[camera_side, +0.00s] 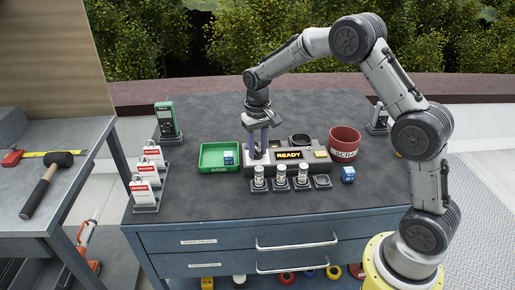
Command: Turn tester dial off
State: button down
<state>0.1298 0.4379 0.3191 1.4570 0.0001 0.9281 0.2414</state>
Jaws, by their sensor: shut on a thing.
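The tester (318,158) is a grey box in the middle of the bench, with a lit display (289,155) reading READY in yellow. My gripper (258,154) points straight down over the tester's left part, with its fingers low against the box. It is shut on the tester dial, which the fingers hide almost entirely. I cannot tell which way the dial points. A dark round socket (300,140) sits on the tester's back part, right of my gripper.
Several small white-and-dark cylinders (281,174) stand in front. A green meter (166,120) and red-labelled tags (145,185) are at left.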

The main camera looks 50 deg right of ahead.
aim_at(258, 149)
jog(key=n, duration=0.6)
jog(key=shift+r, duration=0.1)
jog(key=shift+n, duration=0.3)
dwell(0.3)
jog(key=c, duration=0.5)
grip_release()
notch_tip(258, 149, up, 14)
jog(key=shift+f, duration=0.15)
